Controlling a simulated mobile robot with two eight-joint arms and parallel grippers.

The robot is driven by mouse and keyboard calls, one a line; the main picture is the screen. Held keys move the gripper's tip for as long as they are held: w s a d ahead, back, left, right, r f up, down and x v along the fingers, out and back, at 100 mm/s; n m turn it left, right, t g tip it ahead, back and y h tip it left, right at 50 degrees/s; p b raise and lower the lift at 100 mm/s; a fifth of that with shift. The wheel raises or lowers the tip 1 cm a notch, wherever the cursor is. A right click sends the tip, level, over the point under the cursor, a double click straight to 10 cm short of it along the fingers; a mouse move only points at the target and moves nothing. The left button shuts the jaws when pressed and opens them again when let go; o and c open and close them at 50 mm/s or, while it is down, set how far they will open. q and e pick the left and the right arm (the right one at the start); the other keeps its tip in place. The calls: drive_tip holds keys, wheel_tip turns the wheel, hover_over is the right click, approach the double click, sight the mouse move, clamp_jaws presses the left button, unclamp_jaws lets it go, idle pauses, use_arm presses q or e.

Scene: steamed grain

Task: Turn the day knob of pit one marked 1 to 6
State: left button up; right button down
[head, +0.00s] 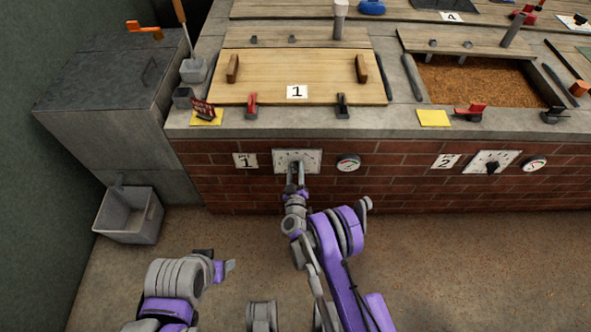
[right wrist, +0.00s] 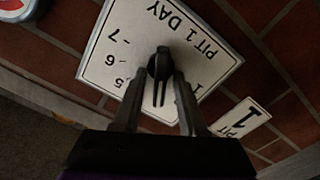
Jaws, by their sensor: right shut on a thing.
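The day plate (head: 312,160) of pit one is a white panel on the brick wall below the wooden lid marked 1. In the right wrist view the plate (right wrist: 120,30) reads PIT 1 DAY, upside down and tilted, with 5, 6 and 7 visible at its left. The black day knob (right wrist: 160,66) is at its middle. My right gripper (head: 296,166) is at the plate, its two fingers closed on either side of the knob. The fingers hide part of the scale, and I cannot tell which number the knob points to. My left gripper (head: 228,265) is low at the left, away from the wall.
A PIT 1 label (head: 245,160) is left of the plate and a round gauge (head: 348,163) is right of it. Pit two's dial plate (head: 480,164) is farther right. A grey bin (head: 129,213) stands on the floor at left. The floor at right is clear.

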drive_tip(key=m+b, duration=0.2)
drive_tip(key=m, duration=0.1)
drive_tip(key=shift+d, duration=0.2)
drive_tip(key=m+b, duration=0.1)
drive_tip(key=m, duration=0.1)
drive_tip(key=m+b, duration=0.1)
drive_tip(key=m, duration=0.1)
drive_tip(key=shift+d+m, duration=0.2)
drive_tip(key=shift+m, duration=0.2)
drive_tip(key=m, duration=0.2)
drive_tip(key=m+b, duration=0.1)
drive_tip(key=m, duration=0.1)
drive_tip(key=shift+d+m, duration=0.2)
drive_tip(key=shift+m, duration=0.1)
drive_tip(key=m+b, duration=0.1)
drive_tip(key=m, duration=0.4)
drive_tip(key=shift+d+f, duration=0.1)
drive_tip(key=shift+f, duration=0.05)
drive_tip(key=shift+m, duration=0.3)
drive_tip(key=c, duration=0.8)
unclamp_jaws()
drive_tip(key=shift+w, duration=0.1)
drive_tip(key=shift+c, duration=0.2)
